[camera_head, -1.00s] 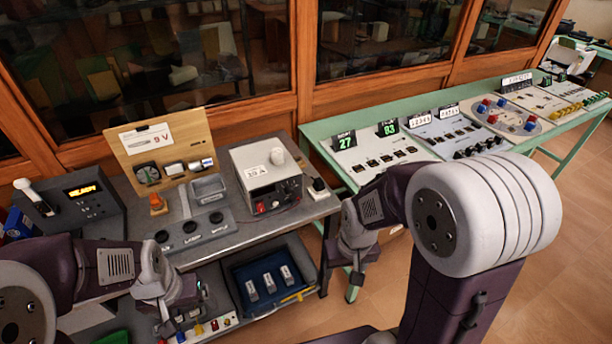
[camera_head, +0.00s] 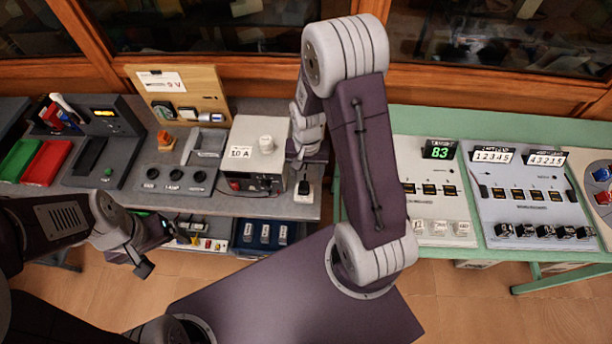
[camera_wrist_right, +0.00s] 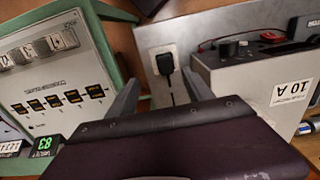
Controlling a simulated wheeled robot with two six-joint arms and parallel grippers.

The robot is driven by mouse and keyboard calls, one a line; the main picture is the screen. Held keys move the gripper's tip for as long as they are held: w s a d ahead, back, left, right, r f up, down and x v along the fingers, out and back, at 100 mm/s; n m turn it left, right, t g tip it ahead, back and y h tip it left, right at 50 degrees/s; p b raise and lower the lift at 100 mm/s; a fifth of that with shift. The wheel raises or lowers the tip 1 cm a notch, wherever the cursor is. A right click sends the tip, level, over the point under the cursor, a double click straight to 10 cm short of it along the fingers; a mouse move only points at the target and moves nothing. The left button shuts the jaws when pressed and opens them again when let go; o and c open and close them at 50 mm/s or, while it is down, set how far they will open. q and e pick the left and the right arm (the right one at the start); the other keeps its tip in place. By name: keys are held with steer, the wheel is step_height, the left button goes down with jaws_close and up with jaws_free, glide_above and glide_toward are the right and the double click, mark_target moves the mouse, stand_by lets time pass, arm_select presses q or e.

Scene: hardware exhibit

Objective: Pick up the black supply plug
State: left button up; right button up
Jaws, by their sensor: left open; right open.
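The black supply plug (camera_head: 303,187) sits in a pale socket plate near the right end of the grey bench, just right of the 10 A power unit (camera_head: 257,152). It also shows upright in the right wrist view (camera_wrist_right: 165,64), with a dark cord or slot below it. My right gripper (camera_head: 309,163) is above and behind the plug in the head view, its fingers partly hidden. In the right wrist view its open fingers (camera_wrist_right: 160,78) stand either side of the plug's line, apart from it. My left gripper (camera_head: 150,258) is open and empty, low in front of the bench at the left.
The power unit stands close beside the plug. A green table (camera_head: 440,262) with counter panels is to the right, across a narrow gap.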

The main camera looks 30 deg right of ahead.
mark_target(304, 184)
steer(key=shift+w+a+f, duration=0.15)
steer(key=shift+a+f, duration=0.75)
steer(key=shift+f, duration=0.15)
steer(key=shift+w+d+f, duration=0.15)
steer(key=shift+f, duration=0.35)
steer(key=shift+w+d+f, duration=0.15)
steer(key=shift+f, duration=0.3)
steer(key=shift+d+f, duration=0.1)
steer(key=shift+d, duration=0.2)
steer(key=f, duration=0.2)
steer(key=f+p, duration=0.1)
steer(key=f, duration=0.1)
steer(key=shift+a+f, duration=0.2)
steer(key=shift+f, duration=0.05)
steer(key=shift+w+d+f, duration=0.15)
steer(key=shift+f, duration=0.1)
arm_select(q)
steer(key=shift+w+a+r, duration=0.4)
steer(key=shift+a+r, duration=0.05)
arm_select(e)
steer(key=shift+c, duration=0.3)
